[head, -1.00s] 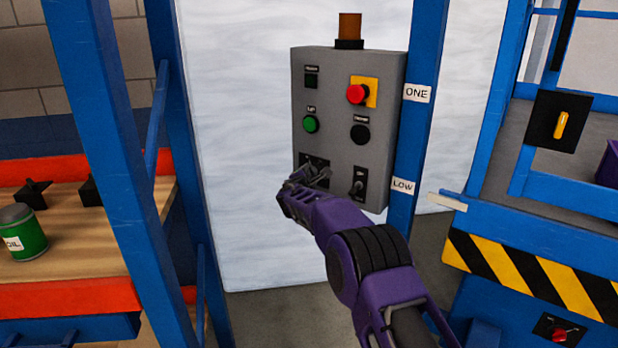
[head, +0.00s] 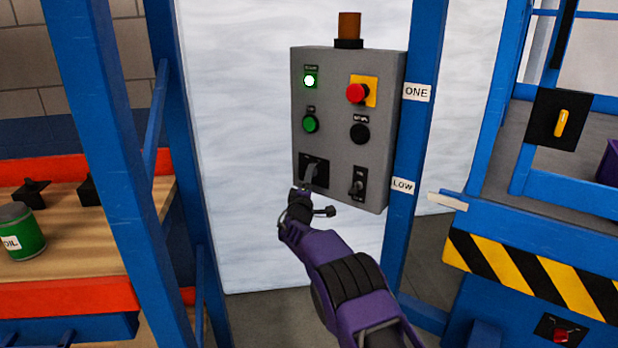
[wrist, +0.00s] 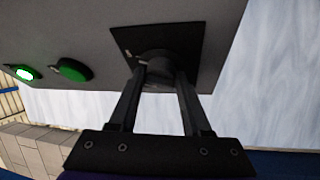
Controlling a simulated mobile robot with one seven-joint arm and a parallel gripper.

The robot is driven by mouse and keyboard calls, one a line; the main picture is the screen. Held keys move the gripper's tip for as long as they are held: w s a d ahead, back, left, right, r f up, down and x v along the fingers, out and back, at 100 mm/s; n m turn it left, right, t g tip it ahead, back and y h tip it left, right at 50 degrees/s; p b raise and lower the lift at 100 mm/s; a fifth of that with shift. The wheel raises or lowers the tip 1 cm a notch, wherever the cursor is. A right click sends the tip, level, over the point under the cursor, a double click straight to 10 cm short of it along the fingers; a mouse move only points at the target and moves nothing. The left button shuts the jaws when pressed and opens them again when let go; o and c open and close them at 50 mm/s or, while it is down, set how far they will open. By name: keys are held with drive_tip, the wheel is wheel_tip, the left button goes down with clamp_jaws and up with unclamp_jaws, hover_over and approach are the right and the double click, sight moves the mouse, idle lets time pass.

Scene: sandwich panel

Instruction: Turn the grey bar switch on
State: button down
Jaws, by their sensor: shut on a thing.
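The grey control box (head: 345,125) stands upright against the blue post. The grey bar switch (head: 311,172) sits on a black square plate at its lower left, its bar standing steeply with a slight tilt. In the wrist view the switch's dark round base (wrist: 158,66) shows between the fingers. My gripper (head: 305,190) comes from below, at the lower edge of the plate. In the wrist view my gripper (wrist: 160,78) has a finger on each side of the switch and is shut on it. The lamp (head: 309,80) at the upper left is lit bright green-white.
The box also carries a green button (head: 310,124), a red button (head: 357,93) on yellow, a black knob (head: 360,133) and a small toggle (head: 358,184) close right of my gripper. A blue post (head: 410,130) stands to the right. A workbench (head: 90,230) is at left.

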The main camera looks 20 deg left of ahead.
drive_tip(key=shift+f+m+t, duration=0.2)
drive_tip(key=shift+m+t, duration=0.1)
drive_tip(key=shift+m, duration=0.3)
drive_tip(key=shift+a+m, duration=0.1)
drive_tip(key=shift+m, duration=0.2)
drive_tip(key=shift+c, duration=2)
unclamp_jaws()
drive_tip(key=shift+s+r, duration=0.1)
drive_tip(key=p+v, duration=0.2)
drive_tip(key=v, duration=1.5)
drive_tip(key=shift+s+a, duration=0.1)
